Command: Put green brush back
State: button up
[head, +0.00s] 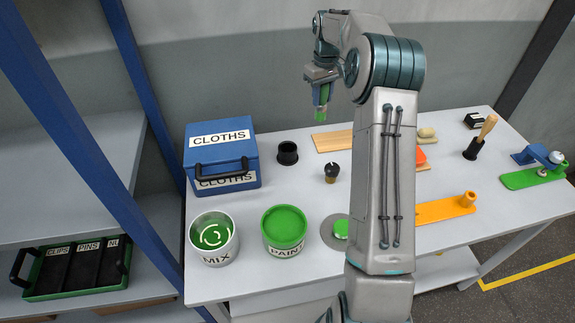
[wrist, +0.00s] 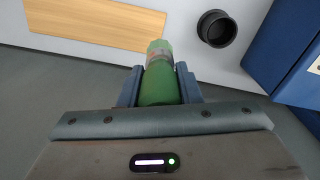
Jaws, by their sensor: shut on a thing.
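My gripper (head: 321,94) is raised above the back of the table and shut on the green brush (head: 320,115). The green brush hangs below the fingers in the head view, clear of the tabletop. In the wrist view the green brush (wrist: 160,86) lies between the two blue-grey fingers, with a greyish band near its far green end. An empty-looking black round cup (head: 288,153) stands on the table right of the blue box. The cup also shows in the wrist view (wrist: 216,28), to the right of the brush and apart from it.
A blue CLOTHS box (head: 222,160), a MIX can (head: 213,240) and a green PAINT can (head: 284,230) stand on the left. A wooden board (head: 333,140) lies behind a small dark knobbed item (head: 332,173). A wooden-handled tool stands in a black holder (head: 470,153) at right.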

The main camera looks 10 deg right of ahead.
jog(key=shift+s+a+f+p, duration=0.55)
jog(key=shift+a+f, duration=1.35)
jog(key=shift+f, duration=0.05)
jog(key=shift+s+a+f+p, duration=0.5)
jog(key=shift+a+f+p, duration=0.1)
jog(key=shift+a+f, duration=1.3)
jog(key=shift+s+a+f+p, duration=0.55)
jog(key=shift+a+f, duration=1.3)
jog(key=shift+f, duration=0.15)
jog(key=shift+f, duration=0.2)
jog(key=o, duration=1)
jog(key=shift+c, duration=0.2)
jog(key=shift+r, duration=0.1)
